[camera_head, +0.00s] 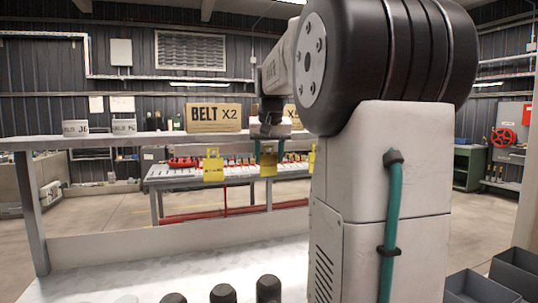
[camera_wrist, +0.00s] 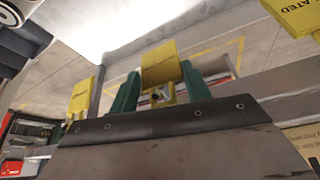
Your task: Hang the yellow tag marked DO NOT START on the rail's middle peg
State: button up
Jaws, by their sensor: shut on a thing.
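My gripper (camera_wrist: 160,88) has green fingers closed on a yellow tag (camera_wrist: 160,66) in the wrist view. Its marking cannot be read, so I cannot tell if it says DO NOT START. In the head view my gripper (camera_head: 268,150) is at the rail, with the held tag (camera_head: 268,163) below it, between two other yellow tags. The left tag (camera_head: 213,169) hangs clear; the right tag (camera_head: 312,160) is partly behind my arm. The wrist view shows one tag at left (camera_wrist: 80,98) and one at upper right (camera_wrist: 296,16) ending in "ATED". The middle peg is hidden; contact with it is unclear.
A BELT X2 box (camera_head: 214,118) and smaller labelled boxes (camera_head: 124,126) stand on the shelf (camera_head: 110,139) above the tags. Dark knobs (camera_head: 268,288) stand on the pale surface in front. Grey bins (camera_head: 516,268) are at lower right. A workbench (camera_head: 180,180) stands behind.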

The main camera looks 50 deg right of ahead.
jog(key=o, duration=1.3)
jog(key=shift+r, duration=0.1)
jog(key=v, duration=0.7)
jog(key=shift+s+a+r, duration=0.1)
jog(key=shift+r, duration=0.15)
